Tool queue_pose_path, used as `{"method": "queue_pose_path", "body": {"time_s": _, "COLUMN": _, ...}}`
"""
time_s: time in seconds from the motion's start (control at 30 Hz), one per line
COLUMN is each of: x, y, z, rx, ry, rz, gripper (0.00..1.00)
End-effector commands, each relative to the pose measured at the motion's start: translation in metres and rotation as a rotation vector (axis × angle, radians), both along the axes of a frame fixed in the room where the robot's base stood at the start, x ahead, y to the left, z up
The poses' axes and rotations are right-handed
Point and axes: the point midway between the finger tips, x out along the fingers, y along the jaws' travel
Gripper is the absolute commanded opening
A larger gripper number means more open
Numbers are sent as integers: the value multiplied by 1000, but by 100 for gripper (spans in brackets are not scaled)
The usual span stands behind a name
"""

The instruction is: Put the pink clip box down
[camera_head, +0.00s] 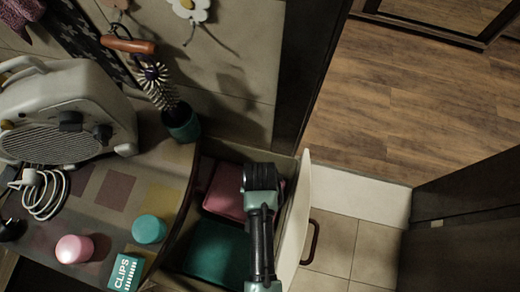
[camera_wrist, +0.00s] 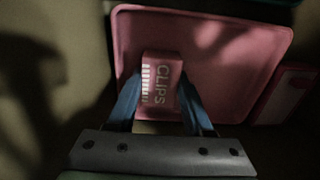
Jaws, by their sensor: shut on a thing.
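The pink clip box (camera_wrist: 162,80), marked CLIPS, is between the two blue fingers of my gripper (camera_wrist: 160,100) in the wrist view. My gripper is shut on it. Behind the box is a pink tray (camera_wrist: 225,50); I cannot tell whether the box touches it. In the head view my gripper reaches down into the open drawer (camera_head: 295,215), over the pink tray (camera_head: 222,190). The clip box itself is hidden there by my arm.
A teal tray (camera_head: 215,250) lies in the drawer beside the pink one. Another pink item (camera_wrist: 283,95) lies right of the pink tray in the wrist view. The counter holds a teal CLIPS box (camera_head: 125,271), a teal jar (camera_head: 149,229), a pink jar (camera_head: 74,248) and a heater (camera_head: 65,115).

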Motion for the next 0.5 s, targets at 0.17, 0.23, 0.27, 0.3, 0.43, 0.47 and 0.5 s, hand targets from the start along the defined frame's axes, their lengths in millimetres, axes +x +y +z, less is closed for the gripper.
{"method": "queue_pose_path", "body": {"time_s": 0.17, "x": 0, "y": 0, "z": -4, "rx": 0, "ry": 0, "rz": 0, "gripper": 0}}
{"method": "queue_pose_path", "body": {"time_s": 0.23, "x": 0, "y": 0, "z": -3, "rx": 0, "ry": 0, "rz": 0, "gripper": 64}}
{"method": "queue_pose_path", "body": {"time_s": 0.27, "x": 0, "y": 0, "z": -3, "rx": 0, "ry": 0, "rz": 0, "gripper": 69}}
{"method": "queue_pose_path", "body": {"time_s": 0.3, "x": 0, "y": 0, "z": -3, "rx": 0, "ry": 0, "rz": 0, "gripper": 76}}
{"method": "queue_pose_path", "body": {"time_s": 0.43, "x": 0, "y": 0, "z": -3, "rx": 0, "ry": 1, "rz": 0, "gripper": 81}}
{"method": "queue_pose_path", "body": {"time_s": 0.47, "x": 0, "y": 0, "z": -3, "rx": 0, "ry": 1, "rz": 0, "gripper": 81}}
{"method": "queue_pose_path", "body": {"time_s": 0.5, "x": 0, "y": 0, "z": -3, "rx": 0, "ry": 1, "rz": 0, "gripper": 81}}
